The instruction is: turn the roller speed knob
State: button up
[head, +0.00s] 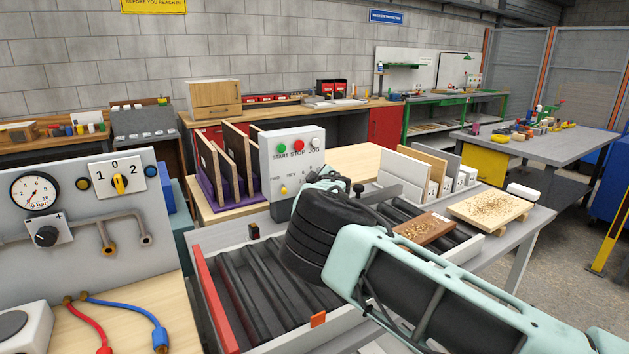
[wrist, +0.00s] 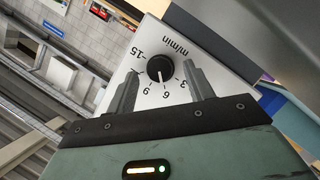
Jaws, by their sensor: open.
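The roller speed knob (wrist: 160,67) is a round black dial with a white pointer line, on a white face marked "m/min" with numbers. In the wrist view its pointer lies toward the 6. My gripper (wrist: 161,72) is open. Its two grey fingers stand on either side of the knob, with gaps visible; I cannot tell how far they are from the face. In the head view, the control box (head: 270,158) carries START, STOP and JOG buttons and a yellow FWD/REV switch (head: 283,190). My arm hides the knob and my fingertips there.
The roller conveyor (head: 262,293) runs below the box, under my arm. Boards in a purple rack (head: 207,196) stand close behind the box at left. A brown board (head: 423,228) and a pale board (head: 487,207) lie to the right. A gauge panel (head: 75,262) stands at left.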

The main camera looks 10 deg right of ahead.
jog(key=shift+w, duration=0.15)
jog(key=c, duration=1)
jog(key=shift+o, duration=0.2)
jog(key=n+b, duration=0.1)
jog(key=b, duration=0.2)
jog(key=shift+a+f+h+b, duration=0.1)
jog(key=shift+f+h+b, duration=0.1)
jog(key=shift+h+b, duration=0.1)
jog(key=shift+r+t, duration=0.15)
jog(key=shift+t, duration=0.15)
jog(key=o, duration=1)
jog(key=shift+c, duration=0.2)
